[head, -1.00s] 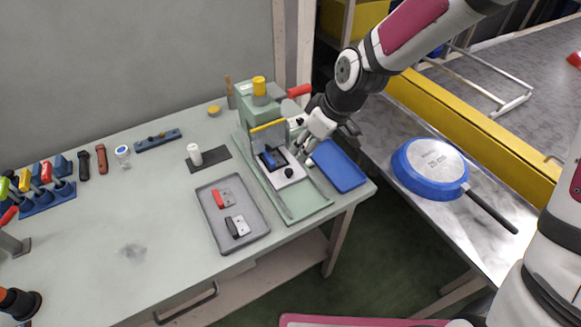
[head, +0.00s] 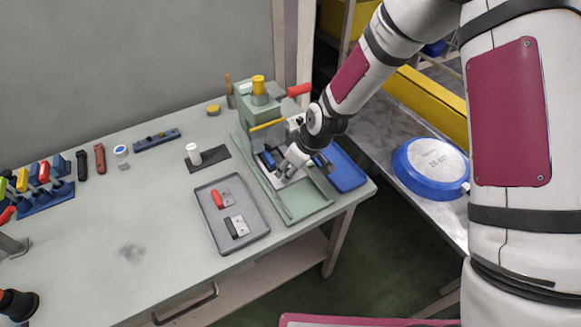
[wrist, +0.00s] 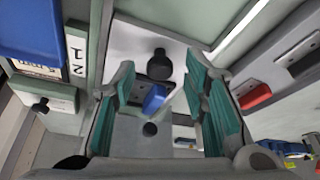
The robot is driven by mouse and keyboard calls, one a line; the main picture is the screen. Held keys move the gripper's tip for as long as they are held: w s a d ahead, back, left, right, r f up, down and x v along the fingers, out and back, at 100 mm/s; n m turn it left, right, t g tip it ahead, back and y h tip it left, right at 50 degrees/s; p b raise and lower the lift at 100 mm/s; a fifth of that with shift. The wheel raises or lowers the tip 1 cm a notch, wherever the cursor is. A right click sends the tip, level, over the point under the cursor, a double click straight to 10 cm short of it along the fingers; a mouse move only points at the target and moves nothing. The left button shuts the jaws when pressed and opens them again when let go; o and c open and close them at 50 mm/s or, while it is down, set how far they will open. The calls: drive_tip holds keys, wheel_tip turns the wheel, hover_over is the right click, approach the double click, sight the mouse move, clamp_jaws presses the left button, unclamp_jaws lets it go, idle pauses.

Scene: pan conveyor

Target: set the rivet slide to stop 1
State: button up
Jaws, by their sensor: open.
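The rivet slide is a white plate (wrist: 183,42) with a black knob (wrist: 159,65) and a dark fixture holding a blue part (wrist: 153,98). In the head view the slide (head: 262,177) sits low in the green press (head: 258,108), partly hidden by my gripper (head: 287,170). In the wrist view my gripper (wrist: 162,90) is open, with the knob showing between its two teal-padded fingers. I cannot tell whether either finger touches the knob. A stop label with 1 and 2 (wrist: 76,58) shows left of the fingers.
A grey tray (head: 252,236) with a red-handled and a black-handled piece lies left of the press. A blue tray (head: 347,172) lies close on the right. The press's red lever (head: 299,90) sticks out above. A blue pan (head: 430,167) rests on the right-hand surface.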

clamp_jaws()
drive_tip(key=shift+w+a+b, duration=0.65)
drive_tip(key=shift+w+b, duration=0.05)
drive_tip(key=shift+w, duration=0.3)
drive_tip(key=shift+w+a+b, duration=0.6)
drive_tip(key=shift+w+b, duration=0.1)
drive_tip(key=shift+w, duration=0.25)
drive_tip(key=shift+s, duration=0.1)
unclamp_jaws()
drive_tip(key=shift+r, duration=0.1)
drive_tip(key=v, duration=1.1)
drive_tip(key=shift+r, duration=0.4)
drive_tip(key=shift+d, duration=0.15)
